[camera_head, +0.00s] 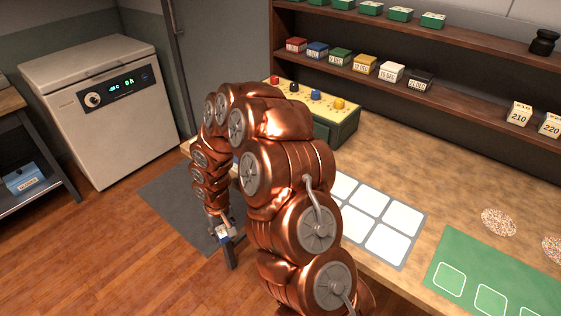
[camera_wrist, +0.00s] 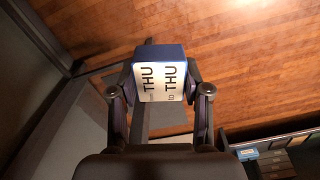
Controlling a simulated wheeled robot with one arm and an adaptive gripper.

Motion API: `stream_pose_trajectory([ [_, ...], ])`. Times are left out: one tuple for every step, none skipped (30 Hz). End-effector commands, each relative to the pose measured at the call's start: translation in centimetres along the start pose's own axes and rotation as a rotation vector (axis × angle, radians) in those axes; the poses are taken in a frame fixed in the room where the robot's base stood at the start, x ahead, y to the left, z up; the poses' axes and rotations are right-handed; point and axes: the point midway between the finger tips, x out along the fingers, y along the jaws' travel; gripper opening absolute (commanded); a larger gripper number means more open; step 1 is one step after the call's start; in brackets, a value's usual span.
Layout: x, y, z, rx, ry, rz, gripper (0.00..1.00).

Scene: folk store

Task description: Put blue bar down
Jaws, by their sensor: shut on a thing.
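The blue bar (camera_wrist: 158,50) has a blue side and white faces printed with THU. My gripper (camera_wrist: 158,82) is shut on it, with one finger on each side in the wrist view. In the head view my gripper (camera_head: 224,226) hangs low at the left of the worktable, with the small blue and white bar (camera_head: 222,233) at its tip. The bar is off the table, with wooden floor behind it in the wrist view.
A white freezer-like cabinet (camera_head: 110,130) stands at the left. A low shelf holds a blue box (camera_head: 24,178). The worktable (camera_head: 400,160) carries a white-squared mat (camera_head: 422,213), a green mat (camera_head: 470,265) and a yellow-green box (camera_head: 345,130). A wall shelf (camera_head: 440,90) holds several coloured blocks.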

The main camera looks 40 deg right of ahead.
Motion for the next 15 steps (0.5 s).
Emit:
stream_pose_trajectory([
  [1.6,0.1,0.0,0.003,0.000,0.000,0.11],
  [2.0,0.2,0.0,0.004,-0.001,0.000,0.11],
  [2.5,0.2,0.0,0.005,-0.001,0.000,0.11],
  [2.9,0.3,0.0,0.006,-0.002,-0.001,0.11],
  [3.2,0.3,0.0,0.006,-0.002,-0.001,0.11],
  [3.7,0.3,0.1,0.006,-0.003,-0.001,0.11],
  [4.0,0.3,0.1,0.005,-0.004,0.000,0.11],
  [4.1,0.3,0.1,0.005,-0.005,0.000,0.11],
  [4.0,0.3,0.1,0.005,-0.006,-0.001,0.11],
  [3.9,0.3,0.1,0.005,-0.007,-0.001,0.11],
  [3.8,0.2,0.1,0.003,-0.007,-0.001,0.11],
  [3.7,0.2,0.1,0.004,-0.007,-0.002,0.11],
  [3.7,0.2,0.2,0.004,-0.008,-0.002,0.11],
  [3.6,0.2,0.2,0.004,-0.008,-0.002,0.11],
  [3.6,0.2,0.3,0.003,-0.008,-0.003,0.11],
])
